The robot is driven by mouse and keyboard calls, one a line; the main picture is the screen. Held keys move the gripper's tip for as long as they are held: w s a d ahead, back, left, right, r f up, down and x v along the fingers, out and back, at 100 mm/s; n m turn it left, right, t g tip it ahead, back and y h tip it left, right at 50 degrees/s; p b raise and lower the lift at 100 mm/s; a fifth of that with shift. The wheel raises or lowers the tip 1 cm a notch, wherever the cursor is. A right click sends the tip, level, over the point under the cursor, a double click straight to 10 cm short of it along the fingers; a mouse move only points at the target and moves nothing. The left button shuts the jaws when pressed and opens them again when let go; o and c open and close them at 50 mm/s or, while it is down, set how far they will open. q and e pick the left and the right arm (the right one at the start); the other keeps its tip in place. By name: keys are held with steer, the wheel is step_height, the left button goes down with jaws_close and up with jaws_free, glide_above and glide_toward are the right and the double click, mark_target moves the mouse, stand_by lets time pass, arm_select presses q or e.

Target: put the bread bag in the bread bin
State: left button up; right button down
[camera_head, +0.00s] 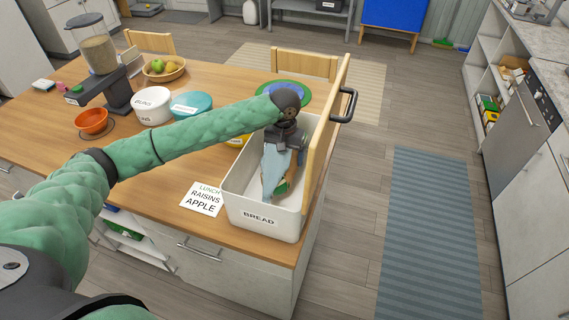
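The white bread bin (237,206), labelled BREAD, stands at the table's right front corner. Its wooden lid (324,135) is raised along the right side, with a dark handle. The bread bag (279,165), light blue with a tan and green part at its lower end, is inside the bin's walls. My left gripper (284,147) reaches in from the left over the bin, at the bag's upper end. Its fingertips are hidden against the bag, so its opening does not show. Whether the bag touches the bin floor is unclear. My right gripper is out of view.
A paper note (202,199) lies left of the bin. White (150,105) and teal (190,106) containers, an orange bowl (91,121), a fruit basket (163,70) and a food dispenser (100,60) stand farther left. A blue-green plate (283,90) lies behind the bin.

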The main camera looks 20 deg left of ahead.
arm_select(q)
steer(key=shift+f, duration=0.6)
step_height(320, 180, down, 3)
steer(key=shift+r+p, duration=0.1)
steer(key=shift+p, duration=0.95)
steer(key=shift+f, duration=0.45)
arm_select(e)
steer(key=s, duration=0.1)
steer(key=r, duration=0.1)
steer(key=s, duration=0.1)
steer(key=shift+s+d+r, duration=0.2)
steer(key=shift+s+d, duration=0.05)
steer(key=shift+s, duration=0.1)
arm_select(q)
steer(key=shift+f, duration=0.1)
steer(key=o, duration=1.2)
steer(key=shift+o, duration=0.2)
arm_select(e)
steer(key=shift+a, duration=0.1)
